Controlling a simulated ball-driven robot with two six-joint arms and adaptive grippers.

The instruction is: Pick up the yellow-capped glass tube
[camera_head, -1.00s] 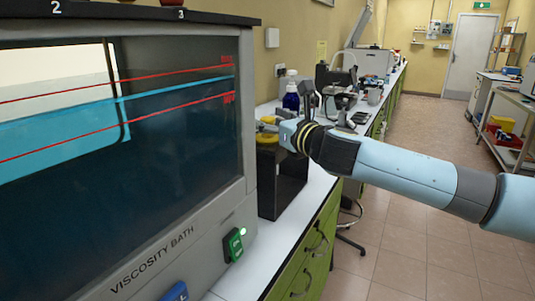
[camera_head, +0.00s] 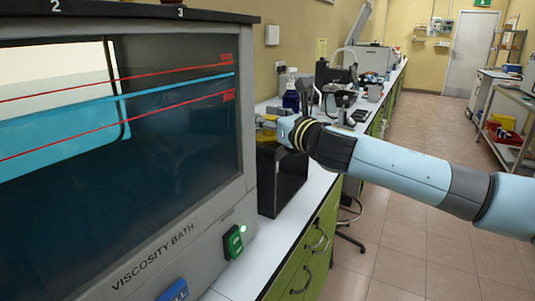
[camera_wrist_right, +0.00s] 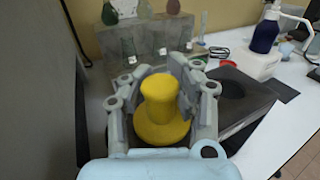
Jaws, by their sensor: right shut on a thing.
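The yellow cap (camera_wrist_right: 160,105) of the tube stands between the fingers of my right gripper (camera_wrist_right: 158,88) in the right wrist view. The gripper is shut on it. The glass below the cap is hidden. In the head view the right gripper (camera_head: 270,122) is at the black box (camera_head: 283,180) beside the viscosity bath, with a bit of the yellow cap (camera_head: 266,134) showing above the box. My left gripper is not in view.
The large viscosity bath (camera_head: 150,235) fills the left, close to the box. A blue bottle (camera_head: 291,99) and other lab equipment stand farther back on the white bench. A grey rack (camera_wrist_right: 150,50) with flasks is behind the gripper. The floor (camera_head: 400,250) at right is clear.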

